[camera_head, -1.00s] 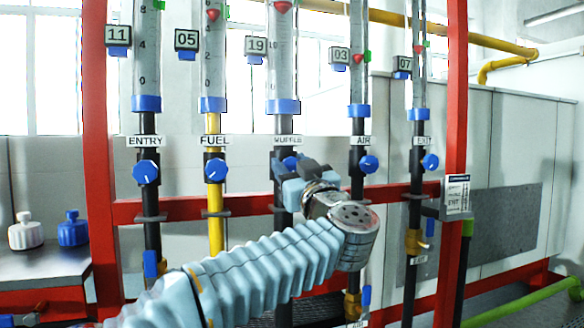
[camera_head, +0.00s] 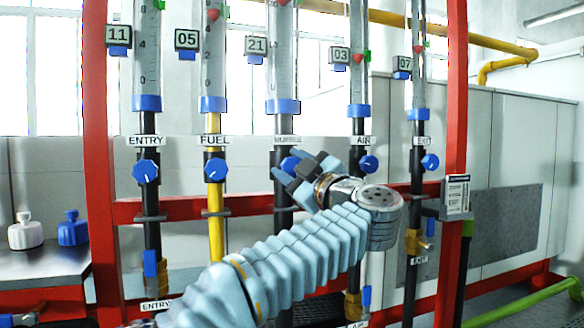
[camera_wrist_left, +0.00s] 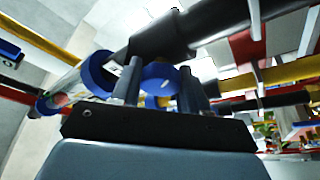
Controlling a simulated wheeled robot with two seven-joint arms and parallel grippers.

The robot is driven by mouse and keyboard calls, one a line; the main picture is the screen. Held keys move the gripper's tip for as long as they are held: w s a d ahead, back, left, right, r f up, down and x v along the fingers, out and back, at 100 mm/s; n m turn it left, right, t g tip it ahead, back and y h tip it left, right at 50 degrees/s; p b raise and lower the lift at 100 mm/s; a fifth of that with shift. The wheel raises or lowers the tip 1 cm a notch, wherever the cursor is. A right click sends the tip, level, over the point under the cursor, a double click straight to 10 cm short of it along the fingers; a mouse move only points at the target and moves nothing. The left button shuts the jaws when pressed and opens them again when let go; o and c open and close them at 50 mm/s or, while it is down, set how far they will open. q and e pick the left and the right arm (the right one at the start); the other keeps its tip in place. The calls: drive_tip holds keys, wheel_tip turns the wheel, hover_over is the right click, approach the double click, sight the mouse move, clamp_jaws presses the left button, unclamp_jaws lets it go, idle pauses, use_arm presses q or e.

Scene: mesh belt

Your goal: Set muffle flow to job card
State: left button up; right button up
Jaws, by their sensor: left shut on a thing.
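The blue muffle knob (camera_head: 289,163) sits below the MUFFLE label (camera_head: 288,140), partly hidden by my left gripper. My left gripper (camera_head: 295,169) is shut on this knob; in the left wrist view the blue knob (camera_wrist_left: 158,78) shows between its two dark fingers. The muffle readout (camera_head: 257,46) reads 21. The clear muffle flow tube (camera_head: 281,60) has a red float (camera_head: 283,3) at the picture's top edge. The job card (camera_head: 457,194) is on the right red post; its text is too small to read. My right gripper is out of view.
The entry knob (camera_head: 145,172), fuel knob (camera_head: 216,170), air knob (camera_head: 368,164) and exit knob (camera_head: 430,162) flank the muffle line. A red frame (camera_head: 100,150) surrounds the pipes. White and blue bottles (camera_head: 73,229) stand on the left bench.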

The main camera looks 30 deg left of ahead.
use_arm(q)
drive_tip(key=shift+n+g, duration=0.5)
drive_tip(key=shift+n, duration=0.9)
drive_tip(key=o, duration=1)
drive_tip(key=shift+o, duration=0.2)
drive_tip(key=b+v, duration=0.2)
drive_tip(key=v, duration=1.1)
drive_tip(key=shift+s+d, duration=0.2)
drive_tip(key=shift+d, duration=0.2)
drive_tip(key=shift+r, duration=0.15)
